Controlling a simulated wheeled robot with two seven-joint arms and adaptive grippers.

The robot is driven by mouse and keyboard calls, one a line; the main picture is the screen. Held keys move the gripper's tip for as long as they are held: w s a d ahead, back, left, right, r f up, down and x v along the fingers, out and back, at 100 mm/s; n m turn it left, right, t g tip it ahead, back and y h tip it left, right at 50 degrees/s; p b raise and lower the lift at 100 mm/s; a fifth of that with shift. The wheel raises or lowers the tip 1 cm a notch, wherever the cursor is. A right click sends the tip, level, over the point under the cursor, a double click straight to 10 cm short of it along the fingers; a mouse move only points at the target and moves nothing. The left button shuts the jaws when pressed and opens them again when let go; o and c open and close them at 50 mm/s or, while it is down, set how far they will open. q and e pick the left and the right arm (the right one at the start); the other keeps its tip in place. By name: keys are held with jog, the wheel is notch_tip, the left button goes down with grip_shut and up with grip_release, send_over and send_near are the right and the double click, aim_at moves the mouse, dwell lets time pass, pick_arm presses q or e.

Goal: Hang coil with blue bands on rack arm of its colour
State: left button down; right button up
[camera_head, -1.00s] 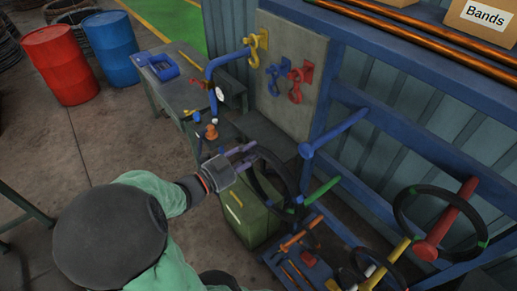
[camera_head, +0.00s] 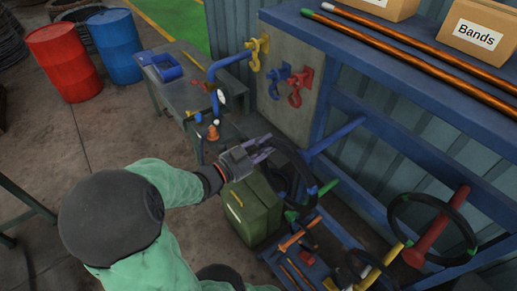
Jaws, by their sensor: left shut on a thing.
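The black coil with blue bands (camera_head: 277,173) is held up by my left gripper (camera_head: 262,150), which is shut on its upper rim. One blue band shows at its lower right. The blue rack arm (camera_head: 338,135) reaches out from the blue frame, and its rounded free end is close to the coil's right edge. I cannot tell whether they touch. The green rack arm (camera_head: 329,186) is just below and right of the coil, partly hidden by it. My right gripper is not in view.
A coil with green bands (camera_head: 396,218) hangs around the red arm (camera_head: 436,226). Another dark coil (camera_head: 373,258) is by the yellow arm (camera_head: 393,256). A green metal box (camera_head: 254,214) and a blue tool tray (camera_head: 327,246) lie below. The workbench (camera_head: 186,91) stands behind.

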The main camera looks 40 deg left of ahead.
pick_arm(q)
jog(key=w+d+f+b, duration=0.1)
jog(key=w+f, duration=0.1)
jog(key=w, duration=0.7)
jog(key=w+d+f+b, duration=0.1)
jog(key=w+b, duration=0.1)
jog(key=w, duration=0.7)
jog(key=shift+d+f, duration=0.2)
jog(key=shift+f, duration=0.2)
jog(key=shift+f+b, duration=0.3)
jog(key=shift+b, duration=0.35)
dwell(0.8)
jog(key=c, duration=0.9)
grip_release()
jog(key=shift+c, duration=0.2)
jog(key=s+a, duration=0.1)
jog(key=s, duration=1.1)
jog(key=shift+a, duration=0.25)
jog(key=shift+f, duration=0.1)
